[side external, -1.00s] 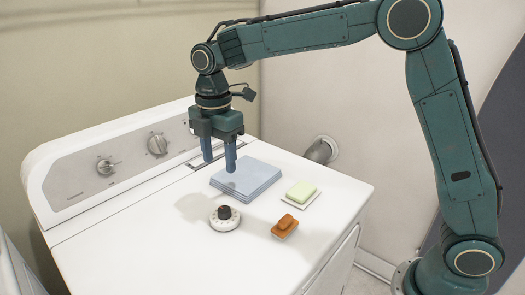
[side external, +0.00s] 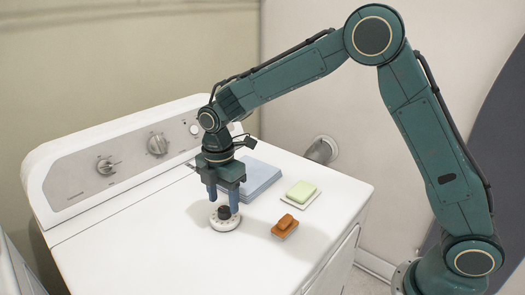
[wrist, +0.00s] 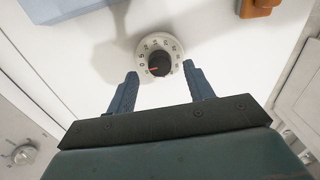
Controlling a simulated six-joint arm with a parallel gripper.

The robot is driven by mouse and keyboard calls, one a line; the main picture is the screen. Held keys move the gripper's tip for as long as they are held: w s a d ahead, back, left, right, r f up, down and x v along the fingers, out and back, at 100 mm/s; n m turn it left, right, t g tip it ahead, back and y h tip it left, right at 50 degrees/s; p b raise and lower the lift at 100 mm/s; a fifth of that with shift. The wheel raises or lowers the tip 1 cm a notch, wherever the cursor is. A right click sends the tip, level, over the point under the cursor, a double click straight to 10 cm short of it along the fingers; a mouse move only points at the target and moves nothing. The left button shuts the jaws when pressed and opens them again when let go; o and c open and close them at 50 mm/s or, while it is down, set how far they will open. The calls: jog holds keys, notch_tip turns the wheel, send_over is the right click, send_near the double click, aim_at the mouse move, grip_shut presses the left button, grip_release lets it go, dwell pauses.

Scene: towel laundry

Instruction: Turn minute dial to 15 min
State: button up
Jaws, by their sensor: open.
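The minute dial (side external: 225,217) is a round white base with numbers around its rim and a dark knob in the middle, lying on the white machine top. In the wrist view the dial (wrist: 144,50) shows a dark knob (wrist: 159,63) with a red pointer line aimed to the left, near the 0 mark. My gripper (side external: 223,206) points down just above the dial, its two blue fingers apart. In the wrist view the gripper (wrist: 161,73) is open and empty, its fingertips on either side of the knob's near edge. Contact with the knob is not visible.
A folded blue towel (side external: 262,176) lies behind the gripper. Green soap on a white dish (side external: 300,194) and an orange-brown sponge-like block (side external: 285,226) lie to the right. A control panel (side external: 130,155) with knobs rises at the back left. The front-left top is clear.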

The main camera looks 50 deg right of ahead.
aim_at(224, 212)
jog(key=shift+f, duration=1.2)
jog(key=c, duration=1)
